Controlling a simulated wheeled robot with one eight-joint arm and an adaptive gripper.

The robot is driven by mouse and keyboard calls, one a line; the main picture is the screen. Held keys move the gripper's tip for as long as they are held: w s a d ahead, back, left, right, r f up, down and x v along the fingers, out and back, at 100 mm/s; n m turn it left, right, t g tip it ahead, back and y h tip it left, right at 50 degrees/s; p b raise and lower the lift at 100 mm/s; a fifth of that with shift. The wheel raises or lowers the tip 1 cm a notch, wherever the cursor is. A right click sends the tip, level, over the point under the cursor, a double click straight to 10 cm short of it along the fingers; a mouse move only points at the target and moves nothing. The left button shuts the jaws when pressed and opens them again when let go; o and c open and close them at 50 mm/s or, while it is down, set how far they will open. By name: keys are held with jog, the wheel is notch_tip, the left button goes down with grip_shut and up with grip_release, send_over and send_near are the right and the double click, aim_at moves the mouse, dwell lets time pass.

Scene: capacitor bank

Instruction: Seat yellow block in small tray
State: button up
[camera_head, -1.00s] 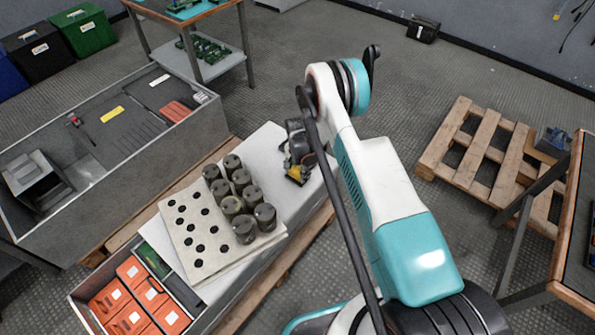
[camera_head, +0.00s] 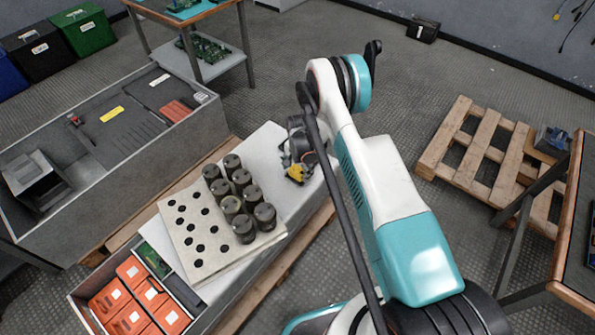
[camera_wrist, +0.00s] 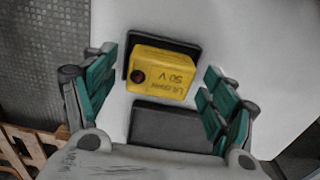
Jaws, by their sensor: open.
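A dark grey rectangle (camera_wrist: 172,128) lies on the nearer side. My gripper (camera_wrist: 160,72) is open, with teal-padded fingers on both sides of the block and gaps to it. In the head view the block (camera_head: 296,173) shows below my gripper (camera_head: 299,163) at the white surface's right end.
Several dark cylindrical capacitors (camera_head: 240,190) stand left of my gripper on a pale board with holes (camera_head: 190,226). Orange boxes (camera_head: 132,271) fill a bin at the front left. A grey cabinet (camera_head: 150,160) stands at the left. The white surface (camera_head: 265,145) is clear around my gripper.

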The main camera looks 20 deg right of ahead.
notch_tip(320, 180, up, 28)
jog(key=s+n+t, duration=0.1)
jog(key=n, duration=0.1)
jog(key=s+r+n+t, duration=0.1)
jog(key=s+r, duration=0.3)
jog(key=r, duration=0.4)
jog(key=s+r+n+t, duration=0.1)
jog(key=s+r+n, duration=0.1)
jog(key=s+r, duration=0.35)
jog(key=s+r+n+t, duration=0.2)
jog(key=s+r+n, duration=0.1)
jog(key=s+r, duration=0.7)
jog(key=s+n+t, duration=0.2)
jog(key=s, duration=1.1)
jog(key=shift+s+r+n, duration=0.15)
jog(key=shift+r+n, duration=0.2)
jog(key=shift+n, duration=0.05)
